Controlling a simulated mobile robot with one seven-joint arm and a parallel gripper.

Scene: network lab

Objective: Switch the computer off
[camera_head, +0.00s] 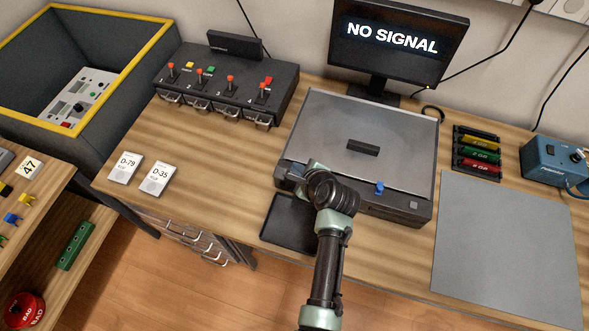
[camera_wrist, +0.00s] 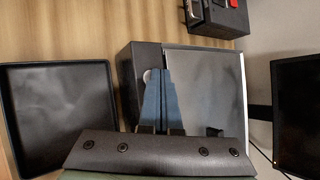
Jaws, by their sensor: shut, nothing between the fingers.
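The computer (camera_head: 325,125) is a low dark case with a grey lid, lying flat on the bench. Its front edge has a blue latch (camera_head: 379,188) and a small pale square (camera_head: 413,205). My gripper (camera_wrist: 158,72) is shut and empty at the left part of the computer's front, its blue fingers side by side. A pale round button (camera_wrist: 147,76) shows right beside the fingertips; I cannot tell whether they touch it. The arm hides this corner in the head view. The monitor (camera_head: 395,62) behind reads "NO SIGNAL".
A shallow black tray (camera_head: 290,222) lies in front of the computer. A dark switch box (camera_head: 215,118) with red levers stands to the left. A grey mat (camera_head: 510,250), a rack of coloured modules (camera_head: 477,153) and a blue device (camera_head: 550,160) are to the right.

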